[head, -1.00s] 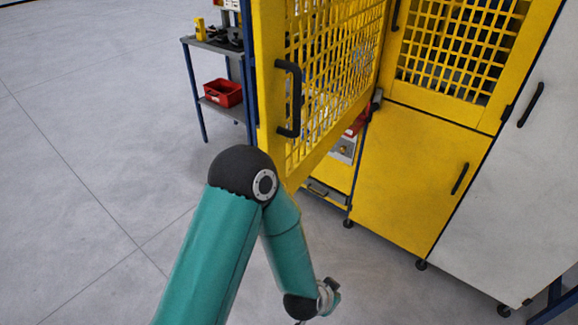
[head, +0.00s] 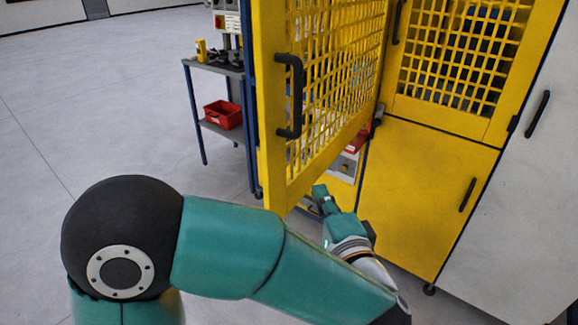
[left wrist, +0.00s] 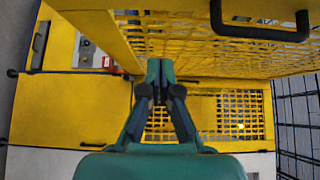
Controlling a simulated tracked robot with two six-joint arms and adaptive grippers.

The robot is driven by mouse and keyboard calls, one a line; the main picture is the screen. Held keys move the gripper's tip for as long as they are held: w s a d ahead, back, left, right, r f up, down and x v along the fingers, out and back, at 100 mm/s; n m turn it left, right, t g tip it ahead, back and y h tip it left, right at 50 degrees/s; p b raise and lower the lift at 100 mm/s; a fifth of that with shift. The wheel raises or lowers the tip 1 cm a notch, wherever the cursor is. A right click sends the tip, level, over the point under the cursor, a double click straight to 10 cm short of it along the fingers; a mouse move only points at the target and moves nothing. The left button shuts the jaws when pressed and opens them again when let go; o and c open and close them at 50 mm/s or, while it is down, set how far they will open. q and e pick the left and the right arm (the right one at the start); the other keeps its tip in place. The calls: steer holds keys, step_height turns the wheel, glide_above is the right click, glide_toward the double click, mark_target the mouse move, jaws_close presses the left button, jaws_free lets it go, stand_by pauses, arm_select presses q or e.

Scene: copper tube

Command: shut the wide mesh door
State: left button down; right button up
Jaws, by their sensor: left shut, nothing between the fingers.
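The wide mesh door (head: 312,165) is yellow with a grid panel and stands open, swung out from the yellow cabinet. Its black handle (head: 290,97) is near its free edge. My left gripper (head: 320,192) is shut and empty, just right of the door's lower edge in the head view; I cannot tell whether it touches the door. In the left wrist view my left gripper (left wrist: 160,68) points toward yellow mesh, and a door frame with a black handle (left wrist: 260,28) spans the top. My right gripper is not in view.
A yellow lower cabinet door (head: 425,200) with a handle and a second mesh door (head: 455,60) stand on the right, beside a white panel (head: 525,200). A blue-legged cart with a red bin (head: 223,114) stands behind the mesh door. Floor at left is free.

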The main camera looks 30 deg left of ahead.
mark_target(288, 156)
arm_select(q)
steer(key=shift+w+a+p, duration=0.15)
steer(key=shift+w+a, duration=0.7)
steer(key=shift+a, duration=0.75)
steer(key=shift+w+a+p, duration=0.15)
steer(key=shift+w+a, duration=0.65)
steer(key=shift+a, duration=0.75)
steer(key=shift+w+a+p, duration=0.15)
steer(key=shift+w+a, duration=0.7)
steer(key=shift+a, duration=0.75)
